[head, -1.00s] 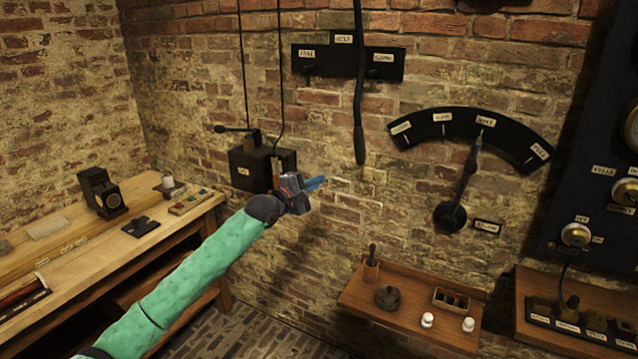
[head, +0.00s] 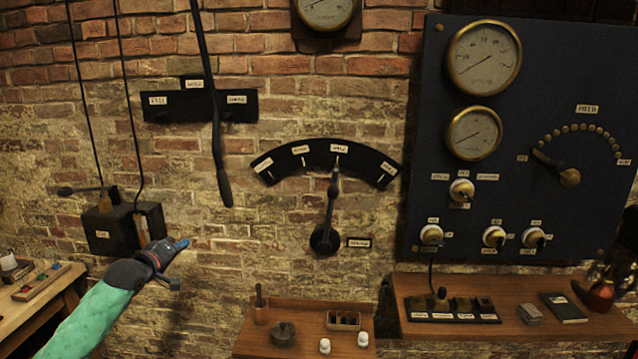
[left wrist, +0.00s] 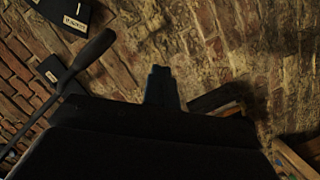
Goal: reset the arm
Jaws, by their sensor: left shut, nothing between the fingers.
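My left gripper (head: 178,246) is shut and empty in the head view. My green-sleeved left arm comes in from the lower left. The gripper shows in front of the brick wall, just right of a black box (head: 108,228) with a side lever. In the left wrist view the dark shut fingers (left wrist: 161,78) point toward bare brick. My right gripper is in neither view.
A dial lever (head: 331,205) points up at a labelled arc. A blue gauge panel (head: 420,120) fills the right. Wooden shelves (head: 262,340) carry small items. A bench (head: 55,302) is at left.

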